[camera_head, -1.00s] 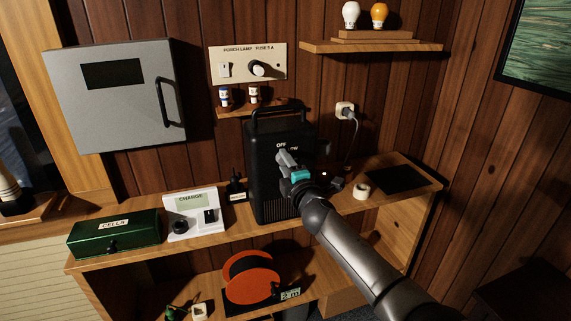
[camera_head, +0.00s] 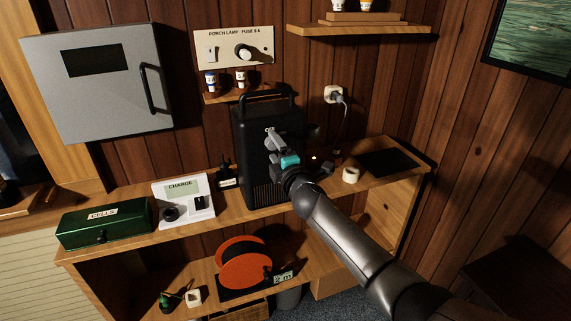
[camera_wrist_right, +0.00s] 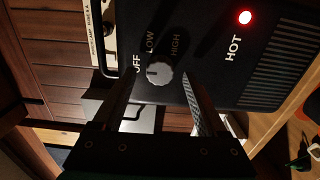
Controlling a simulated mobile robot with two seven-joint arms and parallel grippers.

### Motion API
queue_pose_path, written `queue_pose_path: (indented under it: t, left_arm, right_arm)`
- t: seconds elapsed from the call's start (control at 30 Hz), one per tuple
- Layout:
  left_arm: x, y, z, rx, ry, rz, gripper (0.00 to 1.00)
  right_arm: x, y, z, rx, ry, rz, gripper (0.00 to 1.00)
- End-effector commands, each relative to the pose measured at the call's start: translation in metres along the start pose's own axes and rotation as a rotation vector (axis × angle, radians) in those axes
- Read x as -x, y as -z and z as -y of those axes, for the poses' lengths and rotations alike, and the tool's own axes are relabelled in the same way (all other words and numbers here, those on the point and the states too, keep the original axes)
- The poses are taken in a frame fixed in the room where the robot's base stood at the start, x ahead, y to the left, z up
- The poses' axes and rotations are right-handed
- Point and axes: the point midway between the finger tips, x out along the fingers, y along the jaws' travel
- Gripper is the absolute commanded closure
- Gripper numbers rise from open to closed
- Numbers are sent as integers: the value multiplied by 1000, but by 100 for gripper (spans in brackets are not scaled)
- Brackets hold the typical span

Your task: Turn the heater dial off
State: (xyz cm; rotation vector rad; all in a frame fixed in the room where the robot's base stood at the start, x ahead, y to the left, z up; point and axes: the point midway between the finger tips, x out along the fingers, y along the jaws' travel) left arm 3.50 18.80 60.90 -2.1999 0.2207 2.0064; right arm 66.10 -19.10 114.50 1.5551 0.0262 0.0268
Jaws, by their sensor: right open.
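The black heater (camera_head: 240,165) stands upright on the wooden bench. Its grey round dial (camera_wrist_right: 159,72) shows in the right wrist view, near the labels OFF, LOW and HIGH. A pale mark on the dial faces the left of that view, roughly the OFF side; its exact setting is too small to tell. A red light by HOT (camera_wrist_right: 245,17) is lit. My right gripper (camera_wrist_right: 158,82) is open, one finger on each side of the dial; contact cannot be told. My left gripper is not in view.
A white charger (camera_head: 184,203) and a green cells box (camera_head: 105,222) stand left of the heater. A cream roll (camera_head: 350,175) and a dark mat (camera_head: 390,162) lie to its right.

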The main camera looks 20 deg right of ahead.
Motion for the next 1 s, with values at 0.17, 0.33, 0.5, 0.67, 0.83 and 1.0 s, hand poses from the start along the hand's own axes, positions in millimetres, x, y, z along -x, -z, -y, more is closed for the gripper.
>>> queue_pose_path:
  t: [0.17, 0.33, 0.5, 0.67, 0.83, 1.0]
  left_arm:
    - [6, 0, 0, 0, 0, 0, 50]
    - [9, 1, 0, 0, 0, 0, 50]
    - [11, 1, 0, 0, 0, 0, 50]
    - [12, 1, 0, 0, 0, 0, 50]
    - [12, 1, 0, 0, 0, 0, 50]
    - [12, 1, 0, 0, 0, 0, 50]
  right_arm:
    - [19, 0, 0, 1, 1, -1, 25]
    - [42, 0, 0, 1, 2, -1, 25]
    - [66, 0, 0, 1, 1, -1, 25]
    - [90, 0, 1, 0, 2, -1, 25]
    - [116, 0, 1, 0, 2, -1, 25]
    - [136, 0, 1, 1, 2, -1, 25]
